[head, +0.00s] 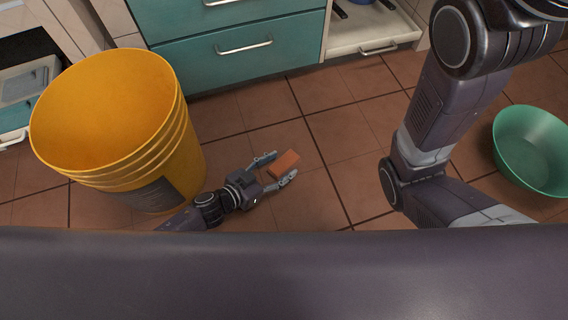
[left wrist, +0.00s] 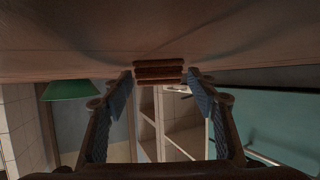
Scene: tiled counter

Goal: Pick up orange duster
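The orange duster (head: 286,162) is a small block lying on the tiled floor. It also shows in the left wrist view (left wrist: 158,72) as a stacked brownish-orange block just past the fingertips, near the middle. My left gripper (head: 281,166) is low over the floor with its fingers spread, one on each side of the duster. In the left wrist view the open fingers (left wrist: 160,79) show gaps on both sides of the duster. My right arm comes down at the right of the head view; its gripper is out of frame.
A large yellow bucket (head: 110,115) stands close to the left of my left gripper. A green bowl (head: 533,150) sits on the floor at the right. Teal drawers (head: 240,50) line the back, with an open white drawer (head: 365,30) beside them. The floor right of the duster is clear.

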